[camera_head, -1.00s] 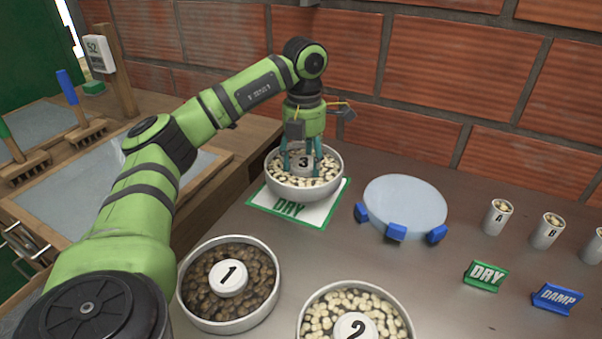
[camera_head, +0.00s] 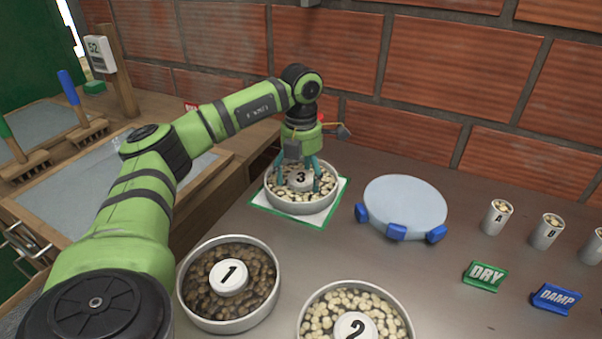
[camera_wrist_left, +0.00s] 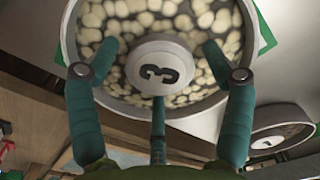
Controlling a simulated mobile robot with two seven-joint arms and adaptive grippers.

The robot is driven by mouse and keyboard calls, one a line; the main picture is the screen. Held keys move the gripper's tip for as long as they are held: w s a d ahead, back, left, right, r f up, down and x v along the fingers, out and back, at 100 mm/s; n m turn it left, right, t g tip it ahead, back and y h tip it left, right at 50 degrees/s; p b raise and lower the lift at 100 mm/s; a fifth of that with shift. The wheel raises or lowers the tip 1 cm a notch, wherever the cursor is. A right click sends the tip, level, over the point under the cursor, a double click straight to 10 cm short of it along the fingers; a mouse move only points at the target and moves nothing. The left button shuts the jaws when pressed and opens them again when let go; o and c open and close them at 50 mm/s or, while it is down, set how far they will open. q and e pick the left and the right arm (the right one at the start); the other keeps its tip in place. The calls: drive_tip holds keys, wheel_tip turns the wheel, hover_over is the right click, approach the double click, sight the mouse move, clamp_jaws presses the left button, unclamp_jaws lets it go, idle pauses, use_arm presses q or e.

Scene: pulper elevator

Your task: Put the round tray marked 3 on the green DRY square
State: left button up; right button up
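The round tray marked 3 (camera_head: 300,203), holding pale beans, sits on the green-bordered DRY square (camera_head: 339,196) and hides its lettering. Its white numbered knob (camera_head: 300,178) is at the centre. My left gripper (camera_head: 299,184) is right above the tray, its fingers spread around the knob. In the left wrist view the left gripper (camera_wrist_left: 160,65) shows gaps between its two side fingers and the knob (camera_wrist_left: 160,66); the third finger overlaps the knob's near edge. It looks open. My right gripper is not in view.
Tray 1 (camera_head: 249,320) with dark beans and tray 2 (camera_head: 404,318) stand in front. A pale blue round plate (camera_head: 405,203) with blue blocks is to the right. Small cups (camera_head: 497,217) and DRY (camera_head: 484,277) and DAMP (camera_head: 556,298) signs stand farther right. A brick wall is behind.

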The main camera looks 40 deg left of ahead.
sight(301, 177)
use_arm(q)
wheel_tip(301, 177, up, 12)
drive_tip(key=p, duration=0.1)
drive_tip(key=shift+r+p, duration=0.15)
drive_tip(key=shift+p, duration=0.15)
idle(0.3)
